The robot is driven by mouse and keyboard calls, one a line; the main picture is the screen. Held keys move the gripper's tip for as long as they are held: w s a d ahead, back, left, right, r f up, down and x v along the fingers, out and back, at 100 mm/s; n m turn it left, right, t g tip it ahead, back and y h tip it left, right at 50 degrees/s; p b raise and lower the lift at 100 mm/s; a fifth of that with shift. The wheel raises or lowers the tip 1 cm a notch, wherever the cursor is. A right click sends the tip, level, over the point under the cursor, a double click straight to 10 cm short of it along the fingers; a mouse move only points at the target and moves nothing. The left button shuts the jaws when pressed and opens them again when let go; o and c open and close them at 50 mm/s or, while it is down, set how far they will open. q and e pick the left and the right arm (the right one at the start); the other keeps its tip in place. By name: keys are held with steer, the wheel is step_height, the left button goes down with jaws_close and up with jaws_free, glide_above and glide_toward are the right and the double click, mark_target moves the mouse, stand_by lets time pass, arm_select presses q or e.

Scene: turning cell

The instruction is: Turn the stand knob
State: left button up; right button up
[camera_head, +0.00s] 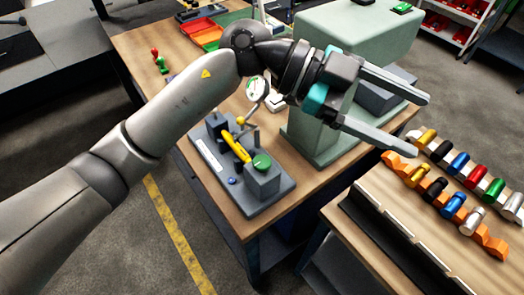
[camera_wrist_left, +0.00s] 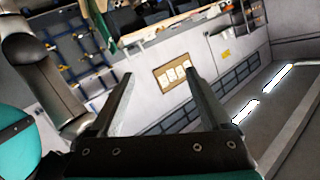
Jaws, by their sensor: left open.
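A grey fixture plate (camera_head: 217,170) lies on the wooden bench and bears a block with a round green knob (camera_head: 262,161). A yellow bar (camera_head: 236,147) and a small yellow ball-shaped knob (camera_head: 241,120) are beside it, near a thin stand with a round dial (camera_head: 258,89). I cannot tell which of these is the stand knob. My left gripper (camera_head: 418,124) is open and empty, raised to the right of the fixture and pointing away from it. In the left wrist view its two fingers (camera_wrist_left: 158,75) are apart with nothing between them. My right gripper is not in view.
A pale green machine housing (camera_head: 345,45) stands on the bench behind the fixture, partly hidden by my left arm. A second table (camera_head: 340,210) at the right holds rows of coloured cylindrical parts (camera_head: 457,165). Red and green trays (camera_head: 205,30) lie at the back.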

arm_select(q)
steer(key=w+a+f+n+t+y, duration=0.1)
steer(key=w+a+f+t+y, duration=0.1)
steer(key=a+f+y, duration=0.3)
steer(key=n+t+y, duration=0.4)
steer(key=n+y, duration=0.1)
steer(key=y, duration=0.4)
glide_above(262, 161)
steer(key=f, duration=0.2)
step_height(262, 161, down, 15)
steer(key=shift+r+p, duration=0.1)
steer(key=shift+p, duration=0.85)
jaws_close()
